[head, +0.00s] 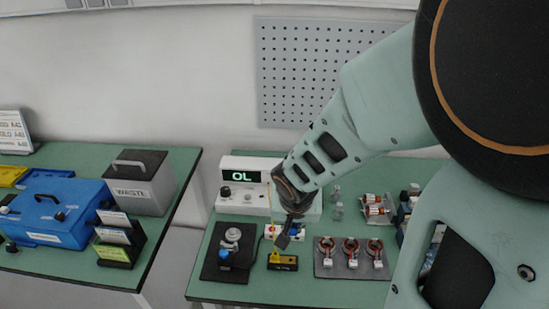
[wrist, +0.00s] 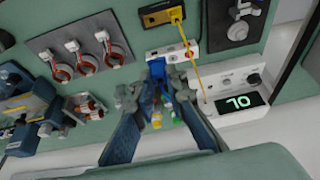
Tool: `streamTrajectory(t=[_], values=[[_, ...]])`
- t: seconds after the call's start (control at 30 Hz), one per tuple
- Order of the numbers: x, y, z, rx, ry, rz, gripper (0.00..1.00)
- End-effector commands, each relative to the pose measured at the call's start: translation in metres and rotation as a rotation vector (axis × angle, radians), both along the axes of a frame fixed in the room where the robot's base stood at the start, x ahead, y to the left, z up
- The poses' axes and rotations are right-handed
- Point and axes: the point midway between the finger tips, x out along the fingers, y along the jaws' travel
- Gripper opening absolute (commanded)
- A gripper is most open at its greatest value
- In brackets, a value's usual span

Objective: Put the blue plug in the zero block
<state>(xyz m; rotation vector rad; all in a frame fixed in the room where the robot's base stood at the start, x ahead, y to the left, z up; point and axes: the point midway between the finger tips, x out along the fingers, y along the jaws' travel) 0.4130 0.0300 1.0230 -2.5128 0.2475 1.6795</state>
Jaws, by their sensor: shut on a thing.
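My gripper (wrist: 161,80) is shut on the blue plug (wrist: 157,69), seen between its fingertips in the wrist view. The plug is over or against a small white block (wrist: 190,48) with coloured spots, probably the zero block; its label is not readable. Whether the plug is inside it or only touching cannot be told. In the head view my gripper (head: 286,238) points down at the white block (head: 269,231) and hides part of it. A yellow plug (head: 275,257) stands in a black and yellow block (head: 288,264) just in front, with a yellow cable (wrist: 190,55).
A meter (head: 240,192) showing OL stands behind the white block. A black base with a grey knob (head: 232,235) is at left, and a grey plate with several copper rings (head: 350,262) at right. Small parts (head: 375,207) crowd the back right. A second table (head: 150,225) holds boxes.

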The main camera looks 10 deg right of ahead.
Motion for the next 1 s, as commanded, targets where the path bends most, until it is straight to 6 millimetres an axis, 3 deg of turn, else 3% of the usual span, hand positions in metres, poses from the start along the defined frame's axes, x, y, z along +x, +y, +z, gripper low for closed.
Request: streamTrajectory(t=[1.0], values=[[0.000, 0.000, -0.098, 0.001, -0.001, -0.001, 0.00]])
